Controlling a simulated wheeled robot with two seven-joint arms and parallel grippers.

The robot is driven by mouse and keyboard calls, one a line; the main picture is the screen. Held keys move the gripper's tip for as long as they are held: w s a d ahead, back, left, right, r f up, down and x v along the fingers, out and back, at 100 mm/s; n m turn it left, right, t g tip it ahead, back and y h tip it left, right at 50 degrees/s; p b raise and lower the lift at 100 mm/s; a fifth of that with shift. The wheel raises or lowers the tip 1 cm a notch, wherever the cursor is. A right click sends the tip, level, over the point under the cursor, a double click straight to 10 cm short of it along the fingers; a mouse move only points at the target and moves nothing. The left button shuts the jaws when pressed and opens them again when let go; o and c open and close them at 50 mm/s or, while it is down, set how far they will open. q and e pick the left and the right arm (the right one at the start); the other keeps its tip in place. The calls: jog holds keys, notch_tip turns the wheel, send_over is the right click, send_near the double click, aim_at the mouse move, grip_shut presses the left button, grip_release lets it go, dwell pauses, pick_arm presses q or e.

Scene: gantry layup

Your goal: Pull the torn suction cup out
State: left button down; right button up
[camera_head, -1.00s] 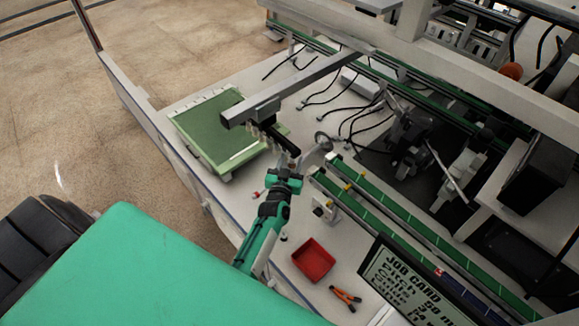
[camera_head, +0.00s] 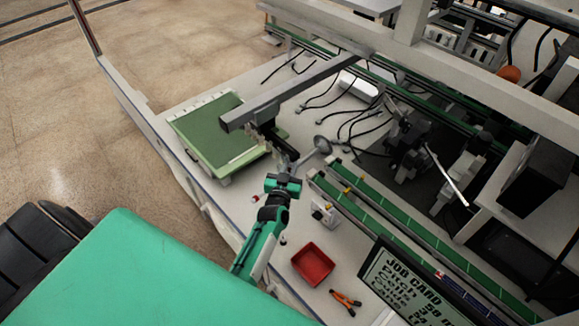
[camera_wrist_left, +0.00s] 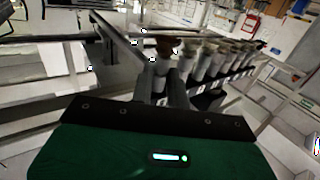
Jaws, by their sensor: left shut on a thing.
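A black bar with a row of suction cups (camera_head: 266,136) hangs under the end of the grey gantry beam (camera_head: 290,95). In the left wrist view the row of pale cups (camera_wrist_left: 215,62) runs back to the right. The nearest cup (camera_wrist_left: 164,50) is brownish at the top and stands at my fingertips; I cannot make out a tear. My left gripper (camera_head: 286,164) is at the near end of the bar. It also shows in the wrist view (camera_wrist_left: 165,88), shut on the nearest cup. Whether the cup is still seated is unclear. My right gripper is out of view.
A green pad (camera_head: 215,130) lies left of the beam. A red tray (camera_head: 313,264), orange-handled pliers (camera_head: 345,302) and a job card screen (camera_head: 412,290) are at the front. Green rails (camera_head: 390,225) and loose black cables (camera_head: 350,118) lie to the right.

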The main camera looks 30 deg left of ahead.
pick_arm(q)
jog(key=shift+f+b, duration=0.3)
jog(key=shift+f, duration=0.3)
jog(key=shift+f+b, duration=0.5)
jog(key=shift+f, duration=0.2)
jog(key=shift+f, duration=0.2)
notch_tip(320, 180, down, 4)
jog(key=b, duration=0.3)
jog(key=shift+r, duration=0.2)
jog(key=shift+r, duration=0.1)
dwell(0.4)
